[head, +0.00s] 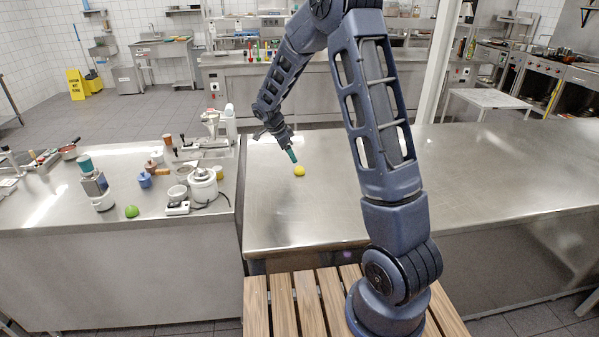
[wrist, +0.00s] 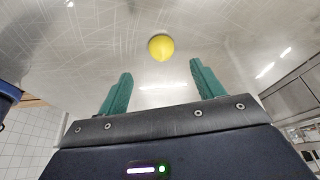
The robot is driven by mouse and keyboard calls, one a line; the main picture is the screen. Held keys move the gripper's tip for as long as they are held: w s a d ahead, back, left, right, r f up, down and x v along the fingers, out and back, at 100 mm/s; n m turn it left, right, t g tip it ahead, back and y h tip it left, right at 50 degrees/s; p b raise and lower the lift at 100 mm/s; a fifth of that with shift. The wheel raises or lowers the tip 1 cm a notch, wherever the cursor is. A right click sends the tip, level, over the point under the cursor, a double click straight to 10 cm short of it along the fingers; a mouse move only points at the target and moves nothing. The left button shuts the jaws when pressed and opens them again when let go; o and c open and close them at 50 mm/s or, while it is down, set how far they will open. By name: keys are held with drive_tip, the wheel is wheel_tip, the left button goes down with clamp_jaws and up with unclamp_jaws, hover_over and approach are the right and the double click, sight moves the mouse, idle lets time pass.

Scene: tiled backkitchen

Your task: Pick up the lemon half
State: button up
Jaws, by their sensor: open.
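The lemon half (head: 299,171) is a small yellow piece lying on the bare steel counter (head: 290,215). It also shows in the wrist view (wrist: 161,47), beyond my fingertips and roughly midway between them. My gripper (head: 291,156) is just beside the lemon half in the head view, reaching down from the upper left. In the wrist view its two green fingers (wrist: 157,78) stand apart with nothing between them. The lemon half looks clear of both fingers. Its cut face cannot be made out.
A second steel counter (head: 60,215) on the left holds a green fruit (head: 132,211), a white appliance (head: 203,184) and several small kitchen items. A slatted wooden surface (head: 310,300) is in front. The counter around the lemon half is clear.

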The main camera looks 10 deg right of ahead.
sight(298, 167)
drive_tip(key=x, duration=0.8)
drive_tip(key=shift+w+d+f, duration=0.15)
drive_tip(key=shift+w+d, duration=0.05)
drive_tip(key=shift+w, duration=0.05)
drive_tip(key=shift+c, duration=0.2)
drive_tip(key=c, duration=1)
